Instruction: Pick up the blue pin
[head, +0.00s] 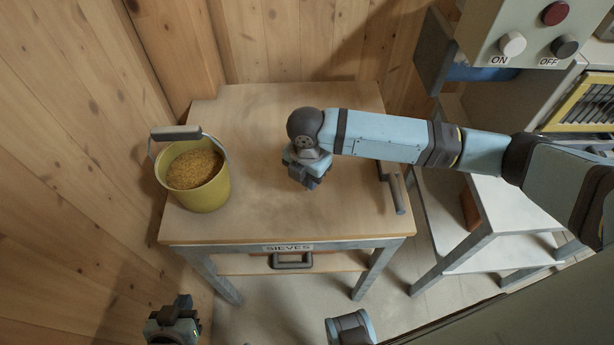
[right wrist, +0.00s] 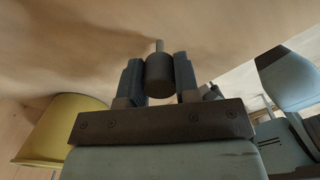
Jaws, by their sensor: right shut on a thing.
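My right gripper (head: 308,182) points down over the wooden table top, right of the yellow bucket. In the right wrist view its two fingers (right wrist: 160,78) are shut on a dark cylindrical pin (right wrist: 159,75). A thin pale metal shank stands out from the pin's far end. The pin looks dark grey here, and I cannot make out a clear blue on it. In the head view the gripper hides it. I cannot tell whether it touches the table. My left gripper (head: 173,325) is low at the bottom left, in front of the table, and its fingers are unclear.
The yellow bucket (head: 206,194) of grain stands at the table's left. The table (head: 245,120) has a dark handle (head: 397,192) at its right edge and a label reading SIEVES. A control box (head: 535,28) with ON and OFF buttons is upper right. Wooden walls close the back and left.

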